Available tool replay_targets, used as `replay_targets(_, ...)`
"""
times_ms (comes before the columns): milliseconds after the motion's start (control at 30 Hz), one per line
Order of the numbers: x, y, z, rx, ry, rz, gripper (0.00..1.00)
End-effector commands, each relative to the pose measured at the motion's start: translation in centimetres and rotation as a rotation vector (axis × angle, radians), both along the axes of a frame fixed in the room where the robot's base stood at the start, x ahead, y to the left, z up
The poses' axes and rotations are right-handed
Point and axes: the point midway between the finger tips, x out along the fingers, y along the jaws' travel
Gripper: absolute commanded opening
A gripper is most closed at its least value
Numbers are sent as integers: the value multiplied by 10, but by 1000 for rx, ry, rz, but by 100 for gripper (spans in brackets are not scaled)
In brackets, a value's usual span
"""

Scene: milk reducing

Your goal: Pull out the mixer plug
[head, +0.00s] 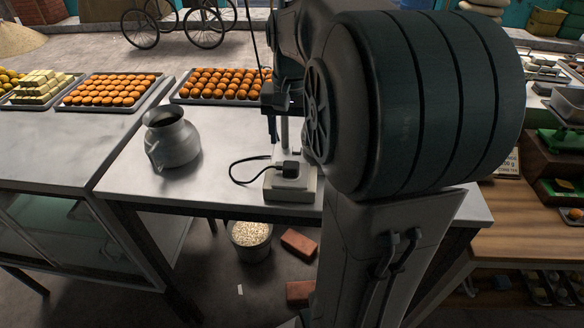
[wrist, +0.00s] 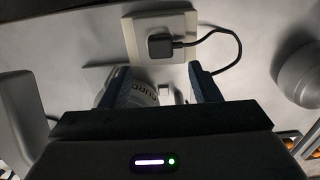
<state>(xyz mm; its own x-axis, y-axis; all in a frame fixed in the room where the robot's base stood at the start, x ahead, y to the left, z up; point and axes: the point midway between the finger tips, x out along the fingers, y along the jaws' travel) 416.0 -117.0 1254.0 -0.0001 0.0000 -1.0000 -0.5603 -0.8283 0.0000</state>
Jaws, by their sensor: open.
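The black mixer plug (head: 290,170) sits in a white socket box (head: 290,186) on the metal table, left of my arm in the head view. Its black cord (head: 238,170) loops to the left. In the wrist view the plug (wrist: 160,46) is in the socket box (wrist: 138,35) at the top, with the cord (wrist: 238,50) curving right. My gripper (wrist: 160,75) is open, its two dark fingers pointing toward the socket. The plug is beyond the fingertips, not between them. In the head view my arm hides part of the gripper and the mixer.
A metal jug (head: 172,138) stands left of the socket on the metal table (head: 130,185). Trays of orange sweets (head: 110,90) line the back edge. A white and grey object with lettering (wrist: 135,95) lies behind the fingers in the wrist view.

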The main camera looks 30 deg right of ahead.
Motion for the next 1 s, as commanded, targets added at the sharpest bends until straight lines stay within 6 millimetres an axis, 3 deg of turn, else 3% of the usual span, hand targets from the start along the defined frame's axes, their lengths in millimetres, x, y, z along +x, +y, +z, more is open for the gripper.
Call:
replay_targets(267, 0, 0, -27, 1, 1, 0, 56)
replay_targets(633, 0, 0, -79, 1, 1, 1, 56)
replay_targets(1000, 0, 0, -89, 0, 1, 0, 56)
